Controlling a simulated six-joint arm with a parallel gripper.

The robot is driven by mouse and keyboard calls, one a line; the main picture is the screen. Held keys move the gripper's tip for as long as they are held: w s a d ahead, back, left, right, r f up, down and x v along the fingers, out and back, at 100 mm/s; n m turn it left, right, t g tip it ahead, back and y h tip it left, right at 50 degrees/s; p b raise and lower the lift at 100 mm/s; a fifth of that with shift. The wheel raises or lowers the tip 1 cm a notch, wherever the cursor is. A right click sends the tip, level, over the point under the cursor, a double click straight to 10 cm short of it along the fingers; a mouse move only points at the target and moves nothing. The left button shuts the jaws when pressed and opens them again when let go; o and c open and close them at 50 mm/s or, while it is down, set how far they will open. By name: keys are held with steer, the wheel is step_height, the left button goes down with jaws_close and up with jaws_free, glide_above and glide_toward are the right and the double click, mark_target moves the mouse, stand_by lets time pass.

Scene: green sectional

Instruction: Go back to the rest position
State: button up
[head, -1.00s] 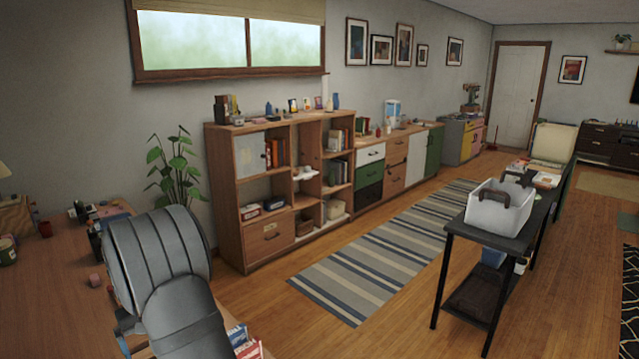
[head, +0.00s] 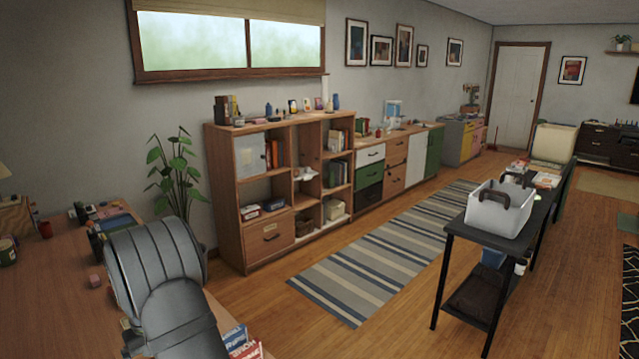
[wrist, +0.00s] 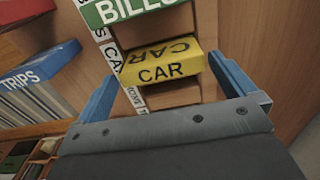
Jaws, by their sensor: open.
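My gripper (wrist: 163,70) shows in the wrist view with its two blue fingers spread apart. A yellow box labelled CAR (wrist: 165,66) appears between the fingers in the picture; I cannot tell how far beyond them it lies, and no grip on it shows. In the head view my grey arm fills the lower left, and the gripper itself is not visible there.
In the wrist view, a green BILLS box (wrist: 130,10) sits above the yellow one and a blue TRIPS box (wrist: 40,85) is at left. In the head view, a wooden desk (head: 45,290) lies beside my arm, with a shelf unit (head: 225,200) beyond. Striped rug floor is open.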

step_height(320, 180, down, 4)
steer(key=shift+r, duration=2.15)
step_height(320, 180, up, 16)
steer(key=a+t+h, duration=0.1)
steer(key=a+t, duration=0.2)
steer(key=t, duration=0.1)
steer(key=x, duration=0.9)
steer(key=shift+w+d, duration=0.3)
steer(key=shift+w, duration=0.05)
steer(key=v, duration=1)
